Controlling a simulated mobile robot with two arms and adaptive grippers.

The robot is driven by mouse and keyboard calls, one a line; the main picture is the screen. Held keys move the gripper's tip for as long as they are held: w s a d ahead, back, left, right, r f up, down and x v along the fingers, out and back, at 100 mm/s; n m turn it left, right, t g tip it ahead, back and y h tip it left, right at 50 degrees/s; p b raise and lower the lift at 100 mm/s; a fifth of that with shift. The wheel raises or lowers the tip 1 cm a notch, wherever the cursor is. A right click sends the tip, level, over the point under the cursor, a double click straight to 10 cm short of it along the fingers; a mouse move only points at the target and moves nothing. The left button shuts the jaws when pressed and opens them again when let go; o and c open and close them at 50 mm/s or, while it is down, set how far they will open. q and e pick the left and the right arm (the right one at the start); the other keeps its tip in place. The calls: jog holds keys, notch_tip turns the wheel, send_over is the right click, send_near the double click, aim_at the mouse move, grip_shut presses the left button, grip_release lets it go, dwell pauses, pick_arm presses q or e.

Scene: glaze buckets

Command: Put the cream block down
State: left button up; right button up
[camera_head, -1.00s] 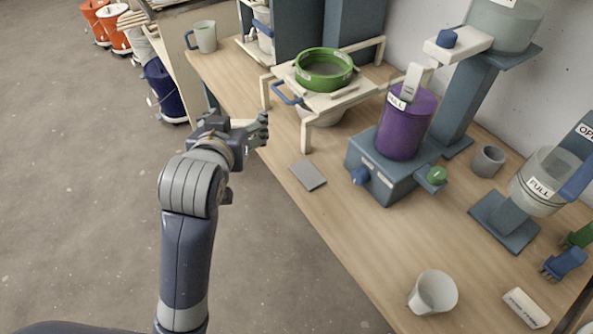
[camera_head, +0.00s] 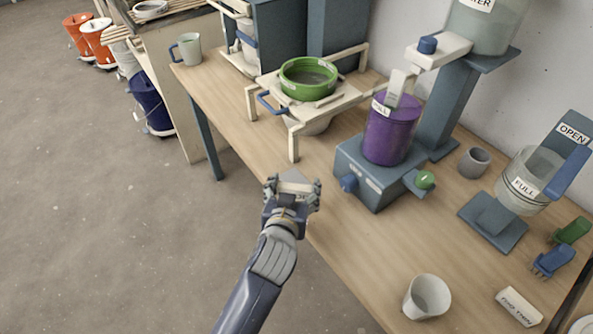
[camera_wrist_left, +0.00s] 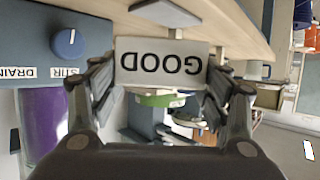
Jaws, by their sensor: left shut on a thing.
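The cream block (camera_wrist_left: 161,62) with the word GOOD, upside down in the left wrist view, is between the fingers of my left gripper (camera_wrist_left: 160,78). In the head view my left gripper (camera_head: 293,186) is shut on it at the table's front edge, left of the purple container. The block (camera_head: 297,189) shows there only in part, between the fingers. A grey plate (camera_wrist_left: 165,13) lies on the table just beyond the block in the left wrist view; in the head view my gripper hides it. My right gripper is not in view.
The blue mixer base (camera_head: 372,180) with the purple container (camera_head: 390,130) stands right of my gripper. A white stand (camera_head: 293,130) with a green sieve (camera_head: 308,78) is behind. A white cup (camera_head: 427,297) and a TOO THIN block (camera_head: 520,306) are at front right. Wood between is bare.

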pick_arm(q)
jog(key=w, duration=0.8)
jog(key=shift+w+d+f+p, duration=0.2)
jog(key=shift+d+f+p, duration=0.05)
jog(key=shift+f+p, duration=0.1)
jog(key=shift+f, duration=1.8)
jog(key=shift+f, duration=0.15)
jog(key=o, duration=1)
jog(key=shift+o, duration=0.2)
